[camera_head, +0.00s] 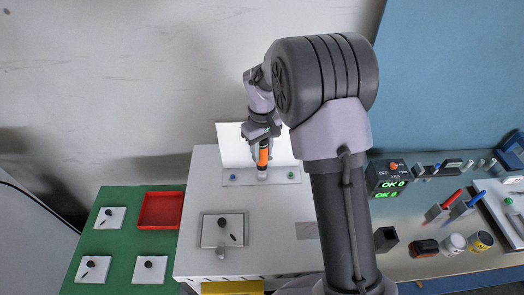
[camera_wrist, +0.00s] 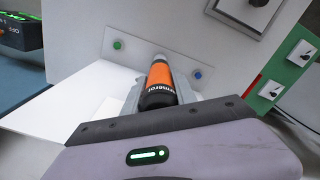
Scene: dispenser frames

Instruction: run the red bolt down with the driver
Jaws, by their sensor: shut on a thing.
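My gripper (camera_head: 263,138) is shut on the orange and black driver (camera_head: 263,157). In the wrist view the driver (camera_wrist: 160,78) sits between my fingers and points away from me. In the head view it points down at a grey strip (camera_head: 243,181), its lower end between a blue bolt (camera_head: 233,176) and a green bolt (camera_head: 291,175). The wrist view also shows the green bolt (camera_wrist: 117,44) and the blue bolt (camera_wrist: 197,74) on either side of the driver. I see no red bolt; the driver covers the middle of the strip. I cannot tell whether its tip touches anything.
A white panel (camera_head: 232,145) stands behind the strip. A framed tray (camera_head: 205,231) holds dark parts nearer me. A green board (camera_head: 116,256) with a red bin (camera_head: 161,210) is at left. A counter box (camera_head: 388,172) reading "OK 0" and several tools are at right.

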